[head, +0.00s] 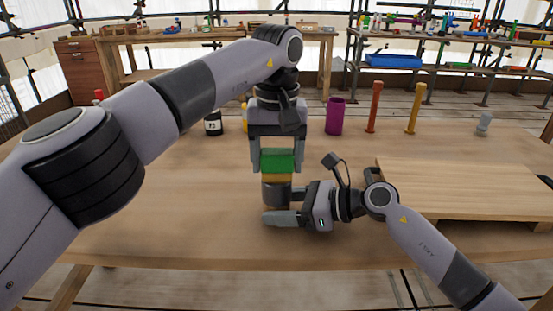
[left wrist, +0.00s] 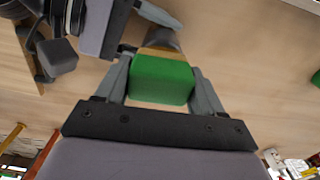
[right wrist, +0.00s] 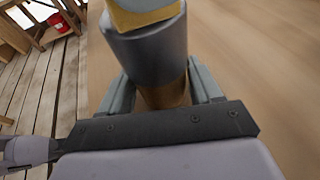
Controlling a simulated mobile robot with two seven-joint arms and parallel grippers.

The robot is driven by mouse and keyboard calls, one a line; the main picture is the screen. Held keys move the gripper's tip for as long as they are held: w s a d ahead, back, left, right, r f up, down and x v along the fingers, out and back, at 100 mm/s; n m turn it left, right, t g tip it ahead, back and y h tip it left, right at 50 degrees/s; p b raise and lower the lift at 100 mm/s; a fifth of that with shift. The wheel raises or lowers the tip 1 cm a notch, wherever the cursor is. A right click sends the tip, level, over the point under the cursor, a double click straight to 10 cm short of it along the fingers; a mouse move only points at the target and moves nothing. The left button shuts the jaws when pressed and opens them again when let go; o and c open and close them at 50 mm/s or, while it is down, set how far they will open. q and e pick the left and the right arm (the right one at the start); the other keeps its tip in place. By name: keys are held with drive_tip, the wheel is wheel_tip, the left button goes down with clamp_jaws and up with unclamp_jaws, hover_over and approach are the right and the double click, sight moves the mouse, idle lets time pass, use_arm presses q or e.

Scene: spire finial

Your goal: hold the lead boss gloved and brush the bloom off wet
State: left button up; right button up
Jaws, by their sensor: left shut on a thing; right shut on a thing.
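The lead boss (head: 276,192) is a dark grey cylinder standing upright near the table's front middle; the right wrist view shows its smooth grey side (right wrist: 150,50) above a brownish lower part (right wrist: 165,94). My right gripper (head: 281,206) comes in low from the right, its fingers shut around that lower part. My left gripper (head: 278,170) points down from above, shut on a green block with a yellow underside (head: 278,161), seemingly the brush or sponge. Its green top also shows in the left wrist view (left wrist: 161,80). The yellow underside appears to rest on the boss's top; the contact face is hidden.
A wooden board (head: 470,187) lies to the right, close to my right arm. Behind stand a black jar (head: 213,125), a purple cup (head: 334,117), an orange post (head: 374,107), a yellow post (head: 415,108) and a small grey item (head: 483,124). The front-left tabletop is clear.

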use_arm(q)
drive_tip(key=shift+w+a+f, duration=0.1)
drive_tip(key=shift+w+f, duration=0.05)
drive_tip(key=shift+w, duration=0.3)
drive_tip(key=shift+s, duration=0.15)
drive_tip(key=shift+s, duration=0.4)
drive_tip(key=shift+r, duration=0.2)
drive_tip(key=a+r, duration=0.5)
drive_tip(key=r, duration=0.2)
idle(0.5)
